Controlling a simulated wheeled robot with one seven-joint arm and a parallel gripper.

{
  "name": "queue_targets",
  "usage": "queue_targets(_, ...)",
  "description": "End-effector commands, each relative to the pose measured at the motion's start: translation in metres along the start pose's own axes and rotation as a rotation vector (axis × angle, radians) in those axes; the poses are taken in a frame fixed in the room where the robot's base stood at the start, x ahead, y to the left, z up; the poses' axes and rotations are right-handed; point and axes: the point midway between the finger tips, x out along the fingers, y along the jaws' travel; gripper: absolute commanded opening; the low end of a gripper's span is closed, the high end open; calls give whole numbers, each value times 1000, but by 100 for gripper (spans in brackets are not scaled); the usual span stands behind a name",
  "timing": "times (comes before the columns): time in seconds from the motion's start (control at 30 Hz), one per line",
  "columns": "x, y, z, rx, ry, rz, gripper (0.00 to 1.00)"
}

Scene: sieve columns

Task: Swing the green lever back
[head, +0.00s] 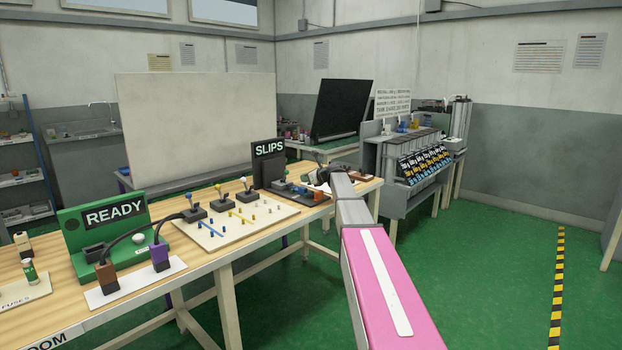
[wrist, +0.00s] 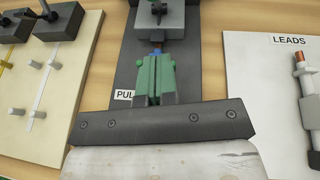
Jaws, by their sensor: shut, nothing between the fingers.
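In the head view, my gripper is small and dark at the far end of the bench (head: 240,243).
A white LEADS board (wrist: 275,90) lies to the right in the wrist view. A green READY panel (head: 75,225) stands nearer on the bench.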

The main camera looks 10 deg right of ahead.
Motion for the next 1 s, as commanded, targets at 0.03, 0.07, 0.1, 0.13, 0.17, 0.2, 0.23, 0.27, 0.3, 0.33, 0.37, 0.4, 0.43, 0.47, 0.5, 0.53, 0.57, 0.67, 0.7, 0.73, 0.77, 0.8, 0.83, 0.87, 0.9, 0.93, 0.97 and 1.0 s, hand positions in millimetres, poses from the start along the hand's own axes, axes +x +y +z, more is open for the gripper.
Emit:
queue_targets(0.03, 12, -2, 0, 0, 0, 0, 0)
queue_targets(0.07, 18, -2, 0, 0, 0, 0, 0)
queue_targets(0.1, 25, -2, 0, 0, 0, 1, 0)
queue_targets(0.13, 30, -2, 1, 0, 0, 1, 0)
queue_targets(0.17, 36, -2, 1, 0, 0, 1, 0)
queue_targets(0.2, 42, -2, 1, 0, 0, 1, 0)
queue_targets(0.23, 45, -2, 6, -1, -1, 0, 0)
queue_targets(0.27, 47, -2, 10, -1, -1, 0, 0)
queue_targets(0.3, 51, -2, 14, -1, -1, -1, 0)
queue_targets(0.33, 53, -2, 16, 0, -1, -1, 0)
queue_targets(0.37, 55, -2, 18, 0, -1, -1, 0)
queue_targets(0.4, 58, -1, 21, 0, -1, 0, 0)
queue_targets(0.43, 60, -1, 23, 0, 0, 0, 0)
queue_targets(0.47, 61, -1, 24, 0, 0, 0, 0)
queue_targets(0.5, 62, -1, 26, 0, 0, 0, 0)
queue_targets(0.53, 63, -1, 26, -1, 0, 0, 0)
queue_targets(0.57, 64, 0, 27, -1, 0, 0, 0)
queue_targets(0.67, 65, 0, 28, 0, 0, 0, 0)
queue_targets(0.7, 65, 0, 28, 0, 0, -1, 0)
queue_targets(0.73, 65, 0, 28, 0, 0, -1, 0)
queue_targets(0.77, 64, 0, 28, 0, 0, -1, 0)
queue_targets(0.8, 64, 0, 28, 0, 0, -1, 0)
queue_targets(0.83, 64, 0, 28, 0, 0, -1, 0)
queue_targets(0.87, 64, 0, 28, 0, 0, -1, 0)
queue_targets(0.9, 64, 0, 28, 0, 0, -1, 0)
queue_targets(0.93, 64, 0, 28, 0, 0, -1, 0)
queue_targets(0.97, 64, 0, 28, 0, 1, -1, 0)
queue_targets(1.0, 64, 0, 29, 0, 3, 0, 0)
